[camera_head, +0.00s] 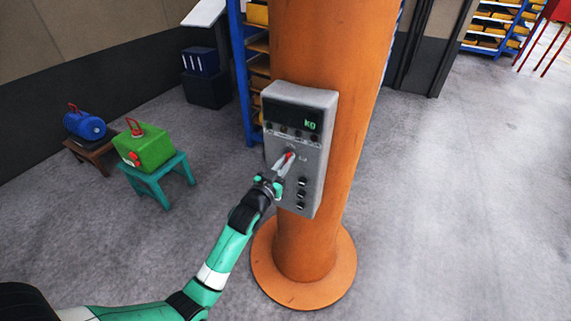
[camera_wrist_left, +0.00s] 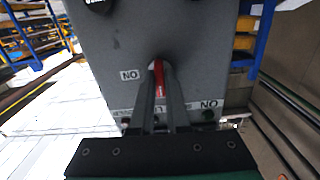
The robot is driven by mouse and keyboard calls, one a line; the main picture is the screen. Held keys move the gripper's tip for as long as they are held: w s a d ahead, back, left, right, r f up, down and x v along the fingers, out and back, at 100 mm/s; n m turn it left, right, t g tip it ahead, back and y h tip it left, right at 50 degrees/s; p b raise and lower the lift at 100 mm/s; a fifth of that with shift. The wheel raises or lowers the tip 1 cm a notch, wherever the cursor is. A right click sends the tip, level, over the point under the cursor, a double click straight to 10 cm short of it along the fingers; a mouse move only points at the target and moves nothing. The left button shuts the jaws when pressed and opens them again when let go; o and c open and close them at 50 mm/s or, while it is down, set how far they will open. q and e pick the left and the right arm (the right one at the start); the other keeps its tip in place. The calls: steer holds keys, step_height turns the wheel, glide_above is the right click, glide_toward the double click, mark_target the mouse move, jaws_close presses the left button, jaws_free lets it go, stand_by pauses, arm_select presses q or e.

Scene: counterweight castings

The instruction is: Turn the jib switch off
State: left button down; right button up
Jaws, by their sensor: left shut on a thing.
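The grey control box (camera_head: 300,145) is fixed to the orange column and has a dark display with green characters. The red jib switch lever (camera_head: 290,155) sits on the box's front face, and it also shows in the left wrist view (camera_wrist_left: 158,75). My left gripper (camera_head: 284,165) reaches the box from below, its two fingers closed around the lever; the fingers (camera_wrist_left: 160,85) hide part of it. Small labels that read like "NO" in the left wrist view flank the lever. My right gripper is in neither view.
The orange column (camera_head: 350,110) stands on a round base (camera_head: 303,290). A green case (camera_head: 144,146) on a teal stool and a blue canister (camera_head: 84,125) on a brown stool stand at the left. Blue shelving (camera_head: 241,75) is behind the column.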

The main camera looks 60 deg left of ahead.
arm_select(q)
steer(key=shift+n, duration=0.3)
steer(key=c, duration=0.9)
jaws_free()
steer(key=v, duration=1.1)
steer(key=shift+s+d, duration=0.2)
steer(key=shift+d, duration=0.05)
